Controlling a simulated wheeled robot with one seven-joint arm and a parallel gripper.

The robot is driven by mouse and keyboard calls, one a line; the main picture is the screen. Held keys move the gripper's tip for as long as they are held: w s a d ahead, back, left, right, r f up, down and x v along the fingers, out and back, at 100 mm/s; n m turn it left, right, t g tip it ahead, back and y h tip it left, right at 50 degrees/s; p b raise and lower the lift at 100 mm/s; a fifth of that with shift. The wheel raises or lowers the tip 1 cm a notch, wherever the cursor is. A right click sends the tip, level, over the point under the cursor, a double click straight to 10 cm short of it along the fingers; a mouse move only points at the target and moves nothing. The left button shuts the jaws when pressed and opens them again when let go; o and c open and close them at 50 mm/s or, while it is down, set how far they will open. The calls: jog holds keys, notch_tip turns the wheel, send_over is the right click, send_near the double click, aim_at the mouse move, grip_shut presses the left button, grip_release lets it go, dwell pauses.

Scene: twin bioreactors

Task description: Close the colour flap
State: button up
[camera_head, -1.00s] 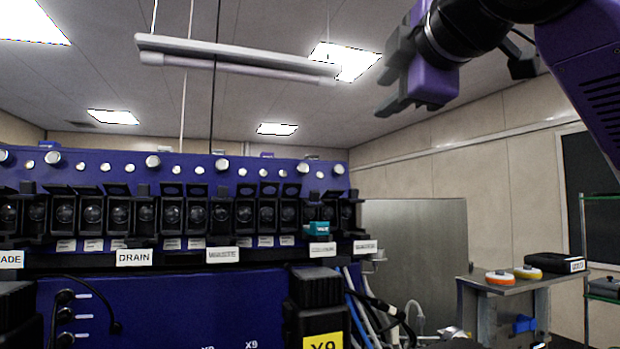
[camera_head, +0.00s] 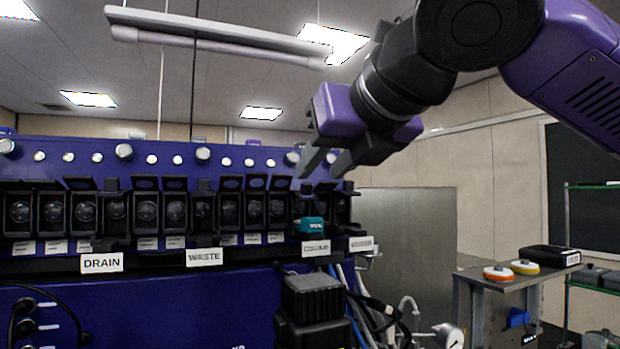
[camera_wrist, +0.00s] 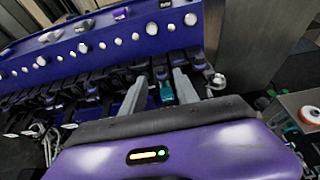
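The row of pump units on the blue machine has a position labelled COLOUR (camera_head: 316,247). A teal piece (camera_head: 309,225) sits in that position, above the label. A small dark flap (camera_head: 307,188) stands raised above the teal piece, partly against my fingers' outline. My gripper (camera_head: 325,164) is just above and in front of this flap, fingers pointing down towards it. The fingers are apart with nothing held. In the wrist view, the teal piece (camera_wrist: 167,92) shows between the two open fingers (camera_wrist: 160,92). Contact with the flap cannot be told.
Other units to the left have raised flaps (camera_head: 257,182), above the DRAIN (camera_head: 102,263) and WASTE (camera_head: 204,256) labels. Tubes and a gauge (camera_head: 448,337) are at lower right. A metal table (camera_head: 470,280) with round orange and yellow items stands farther right. A lamp bar (camera_head: 215,30) hangs overhead.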

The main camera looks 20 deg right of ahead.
aim_at(308, 184)
jog(key=p+x, duration=0.1)
jog(key=x, duration=0.4)
jog(key=shift+w+f, duration=0.15)
jog(key=shift+w, duration=0.15)
jog(key=shift+c, duration=0.5)
grip_shut()
